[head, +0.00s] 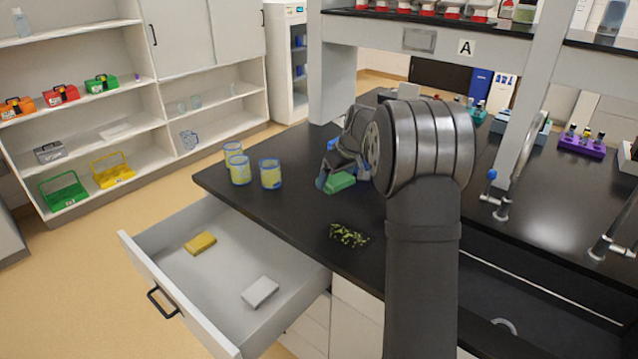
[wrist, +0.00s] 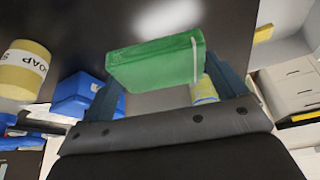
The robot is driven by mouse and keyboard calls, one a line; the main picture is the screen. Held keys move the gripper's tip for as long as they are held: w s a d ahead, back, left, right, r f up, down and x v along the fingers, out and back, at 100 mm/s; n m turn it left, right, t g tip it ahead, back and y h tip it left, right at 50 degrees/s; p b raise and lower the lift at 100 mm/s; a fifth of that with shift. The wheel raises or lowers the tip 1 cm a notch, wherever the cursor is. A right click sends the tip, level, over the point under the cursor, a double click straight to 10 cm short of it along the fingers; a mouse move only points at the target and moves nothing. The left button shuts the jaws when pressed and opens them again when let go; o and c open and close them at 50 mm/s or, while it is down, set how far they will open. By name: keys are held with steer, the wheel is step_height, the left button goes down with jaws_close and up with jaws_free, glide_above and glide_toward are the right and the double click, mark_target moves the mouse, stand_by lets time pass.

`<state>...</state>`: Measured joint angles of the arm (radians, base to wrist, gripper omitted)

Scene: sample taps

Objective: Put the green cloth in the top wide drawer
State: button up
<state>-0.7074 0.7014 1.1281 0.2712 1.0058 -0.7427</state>
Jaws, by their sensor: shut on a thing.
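The green cloth (head: 340,182) is a folded block, low over the black bench top; I cannot tell whether it touches the bench. My gripper (head: 338,177) is shut on it. In the wrist view the cloth (wrist: 155,62) sits between the two fingers of my gripper (wrist: 168,75). The wide drawer (head: 225,265) below the bench's left edge is pulled open. A yellow block (head: 200,243) and a pale grey block (head: 260,291) lie apart on its floor.
Several yellow containers with blue rims (head: 270,174) stand left of my gripper. A speckled yellow-green patch (head: 348,235) lies on the bench (head: 300,226) near the drawer. A soap container (wrist: 24,70) shows in the wrist view. Shelf posts and taps stand at right.

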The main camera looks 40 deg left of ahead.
steer(key=shift+w+d+r, duration=0.15)
steer(key=shift+d+r, duration=0.15)
steer(key=shift+d, duration=0.2)
steer(key=shift+r, duration=0.3)
step_height(320, 180, up, 4)
steer(key=shift+r, duration=0.15)
steer(key=s+a+n, duration=0.1)
steer(key=s+a, duration=1.2)
steer(key=n+g, duration=0.1)
steer(key=n, duration=0.1)
glide_above(230, 269)
steer(key=d, duration=0.1)
steer(key=f, duration=3.3)
steer(key=shift+d, duration=0.2)
steer(key=o, duration=0.7)
